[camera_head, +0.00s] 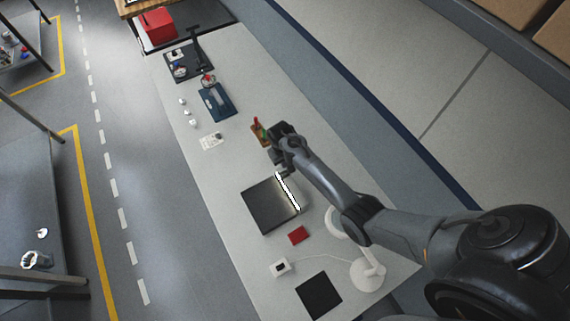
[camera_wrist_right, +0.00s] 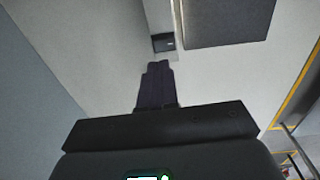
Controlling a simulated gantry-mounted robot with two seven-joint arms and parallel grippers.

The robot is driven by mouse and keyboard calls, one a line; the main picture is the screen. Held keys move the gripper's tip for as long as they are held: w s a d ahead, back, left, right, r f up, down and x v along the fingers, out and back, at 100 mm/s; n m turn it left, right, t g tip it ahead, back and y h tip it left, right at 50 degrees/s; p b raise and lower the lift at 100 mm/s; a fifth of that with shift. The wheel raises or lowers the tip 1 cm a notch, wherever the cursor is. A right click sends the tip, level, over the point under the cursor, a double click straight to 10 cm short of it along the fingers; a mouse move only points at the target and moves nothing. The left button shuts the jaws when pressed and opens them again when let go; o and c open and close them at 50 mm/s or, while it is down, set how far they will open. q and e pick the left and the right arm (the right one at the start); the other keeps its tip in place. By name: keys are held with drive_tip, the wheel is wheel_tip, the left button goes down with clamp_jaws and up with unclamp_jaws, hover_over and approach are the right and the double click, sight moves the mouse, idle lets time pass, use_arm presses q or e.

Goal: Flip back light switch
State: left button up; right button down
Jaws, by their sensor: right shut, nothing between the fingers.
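A dark flat panel (camera_head: 268,207) lies on the table, with a bright white strip along its right edge. The wrist view shows a dark panel (camera_wrist_right: 230,20) at the top. Beside it sits a small dark rectangular piece with a pale edge (camera_wrist_right: 163,42), possibly the switch; its setting is too small to read. My right gripper (camera_head: 279,166) is over the table near the panel's upper right corner. Its fingers (camera_wrist_right: 158,66) are shut and empty, pointing toward the small piece; contact cannot be told. My left gripper is not in view.
A red block (camera_head: 298,235), a small white box with a dark top (camera_head: 281,268), a white lamp (camera_head: 367,275) and a black square (camera_head: 318,295) are nearby. A brown holder (camera_head: 260,138) is close behind the gripper. Blue (camera_head: 216,102) and dark trays are farther back.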

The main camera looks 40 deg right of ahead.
wheel_tip(320, 180, up, 7)
drive_tip(key=shift+a+r+b, duration=0.15)
drive_tip(key=shift+a+b, duration=0.05)
drive_tip(key=shift+b, duration=0.25)
idle(0.3)
